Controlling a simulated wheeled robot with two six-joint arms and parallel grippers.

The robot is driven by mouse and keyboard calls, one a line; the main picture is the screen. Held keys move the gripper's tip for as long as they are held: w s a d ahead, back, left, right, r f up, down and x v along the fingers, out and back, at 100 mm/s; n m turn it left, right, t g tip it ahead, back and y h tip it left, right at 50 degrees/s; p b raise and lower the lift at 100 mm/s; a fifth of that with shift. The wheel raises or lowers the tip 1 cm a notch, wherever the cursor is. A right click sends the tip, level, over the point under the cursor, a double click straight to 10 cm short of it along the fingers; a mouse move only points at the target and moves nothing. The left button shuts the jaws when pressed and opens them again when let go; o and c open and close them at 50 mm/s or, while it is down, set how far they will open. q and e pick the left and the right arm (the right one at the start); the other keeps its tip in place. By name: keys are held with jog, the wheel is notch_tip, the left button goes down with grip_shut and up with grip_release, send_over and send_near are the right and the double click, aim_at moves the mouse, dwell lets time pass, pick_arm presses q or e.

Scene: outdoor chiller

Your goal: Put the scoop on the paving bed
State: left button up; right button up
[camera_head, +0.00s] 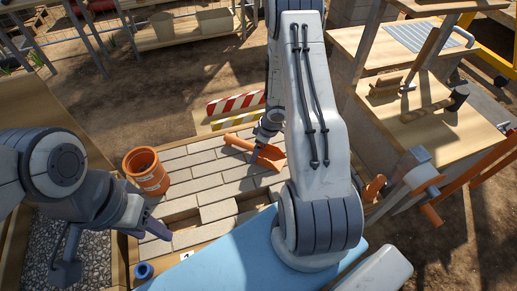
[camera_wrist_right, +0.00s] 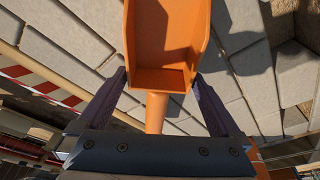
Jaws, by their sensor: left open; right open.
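The orange scoop (camera_head: 270,157) is over the grey paving bed (camera_head: 205,165), with its handle pointing left; it appears to rest on the stones. In the right wrist view the scoop (camera_wrist_right: 165,40) has its tray at the top and its handle running down between my fingers. My right gripper (camera_wrist_right: 160,95) is open, with one finger on each side of the handle and visible gaps. In the head view my right arm partly hides that gripper and the scoop's right side. My left gripper (camera_head: 152,228) is open and empty by the bed's front left edge.
An orange bucket (camera_head: 147,172) stands on the bed's left part. Red-and-white and yellow-and-black striped barriers (camera_head: 236,104) stand behind it. A blue surface (camera_head: 215,265) lies in front. A wooden workbench (camera_head: 425,125) with tools is at right. Gravel (camera_head: 90,245) lies at lower left.

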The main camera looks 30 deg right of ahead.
jog(key=p+v, duration=0.6)
jog(key=v, duration=0.5)
jog(key=w+a+r+t+h, duration=0.15)
jog(key=a+r+h, duration=0.25)
jog(key=a+r, duration=1.05)
jog(key=s+a+r+g+y, duration=0.1)
jog(key=s+a+r, duration=0.2)
jog(key=s, duration=0.4)
jog(key=s+a+r+g+y, duration=0.1)
jog(key=s+a+r, duration=0.3)
jog(key=s+a, duration=0.2)
jog(key=s+a+r+n+g+y, duration=0.1)
jog(key=s+a+r+g, duration=0.1)
jog(key=s+a, duration=0.3)
jog(key=s+r, duration=0.1)
jog(key=s, duration=0.2)
jog(key=shift+r+y, duration=0.2)
jog(key=shift+y, duration=0.1)
